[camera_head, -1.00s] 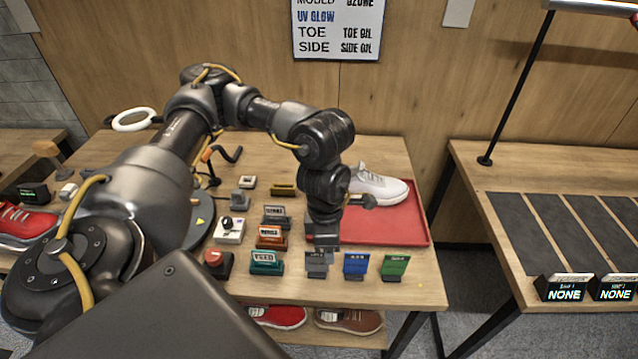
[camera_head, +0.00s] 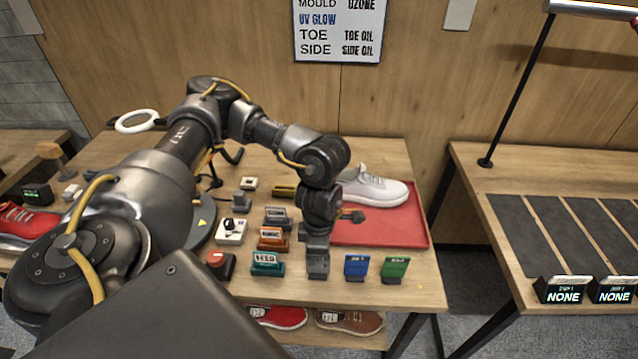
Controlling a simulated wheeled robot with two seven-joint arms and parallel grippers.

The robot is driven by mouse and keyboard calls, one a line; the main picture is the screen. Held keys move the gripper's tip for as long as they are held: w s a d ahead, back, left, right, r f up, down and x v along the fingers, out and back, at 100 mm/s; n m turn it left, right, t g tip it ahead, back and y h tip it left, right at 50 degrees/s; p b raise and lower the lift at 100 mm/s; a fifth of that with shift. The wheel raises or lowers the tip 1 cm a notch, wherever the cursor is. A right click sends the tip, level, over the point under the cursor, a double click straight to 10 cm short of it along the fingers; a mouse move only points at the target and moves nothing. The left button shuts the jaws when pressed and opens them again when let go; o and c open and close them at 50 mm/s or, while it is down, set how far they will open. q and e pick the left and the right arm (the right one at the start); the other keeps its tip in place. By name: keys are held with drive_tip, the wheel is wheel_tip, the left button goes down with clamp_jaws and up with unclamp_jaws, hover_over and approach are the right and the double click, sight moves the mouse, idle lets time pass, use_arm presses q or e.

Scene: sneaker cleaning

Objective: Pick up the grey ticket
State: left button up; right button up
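The grey ticket (camera_head: 318,268) stands at the front edge of the wooden table, left of the blue ticket (camera_head: 355,266) and the green ticket (camera_head: 395,268). My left gripper (camera_head: 318,254) points straight down over the grey ticket and hides most of it. The fingers are too small and too close in colour to the ticket to tell whether they are open or shut on it. My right gripper is out of view.
A red tray (camera_head: 405,228) with a white sneaker (camera_head: 380,190) lies behind the tickets. Teal (camera_head: 267,263) and orange (camera_head: 271,238) labelled blocks and a red button (camera_head: 218,264) stand to the left. A second table (camera_head: 500,235) is at right, across a gap.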

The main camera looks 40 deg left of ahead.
sight(318, 272)
use_arm(q)
wheel_tip(318, 272, down, 5)
drive_tip(key=shift+a+r+p, duration=0.15)
drive_tip(key=shift+r+p, duration=0.05)
drive_tip(key=shift+p, duration=0.4)
clamp_jaws()
